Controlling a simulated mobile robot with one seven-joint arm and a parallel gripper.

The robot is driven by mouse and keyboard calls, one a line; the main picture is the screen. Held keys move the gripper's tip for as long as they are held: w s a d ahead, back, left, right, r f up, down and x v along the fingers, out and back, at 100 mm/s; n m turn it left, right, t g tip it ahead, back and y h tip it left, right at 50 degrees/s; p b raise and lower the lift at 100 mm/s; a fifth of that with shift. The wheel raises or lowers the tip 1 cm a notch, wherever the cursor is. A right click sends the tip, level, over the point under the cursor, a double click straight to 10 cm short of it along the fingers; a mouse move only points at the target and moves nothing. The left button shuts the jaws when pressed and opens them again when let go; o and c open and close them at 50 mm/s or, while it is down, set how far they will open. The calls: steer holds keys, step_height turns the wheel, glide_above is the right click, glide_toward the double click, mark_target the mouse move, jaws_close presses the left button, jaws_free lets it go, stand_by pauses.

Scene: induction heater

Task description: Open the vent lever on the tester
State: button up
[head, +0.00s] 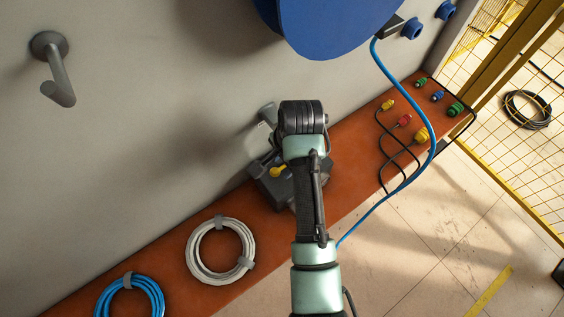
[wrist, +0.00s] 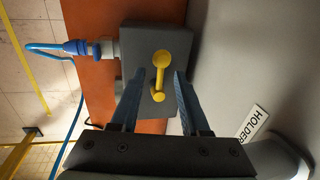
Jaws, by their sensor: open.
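The tester is a dark grey box (wrist: 136,42) in the wrist view, with a yellow lever (wrist: 159,72) on its face. The lever's round hub is at the top of the picture and its arm points down towards my gripper. My gripper (wrist: 158,80) is open, with one blue-grey finger on each side of the lever and a gap on both sides. I cannot tell how deep the fingertips reach. In the head view the tester (head: 270,190) and lever (head: 279,171) are partly hidden by my arm, and the fingers are not clear.
A blue connector (wrist: 75,47) with a blue hose joins the tester's side. A holder label (wrist: 252,123) and grey peg are close to my gripper. The orange ledge (head: 345,160) bears a white coil (head: 193,252), a blue coil (head: 102,300) and several coloured plugs.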

steer(key=shift+w+a+f, duration=0.1)
steer(key=shift+w+f, duration=0.05)
steer(key=shift+f, duration=0.7)
steer(key=shift+c, duration=0.3)
jaws_close()
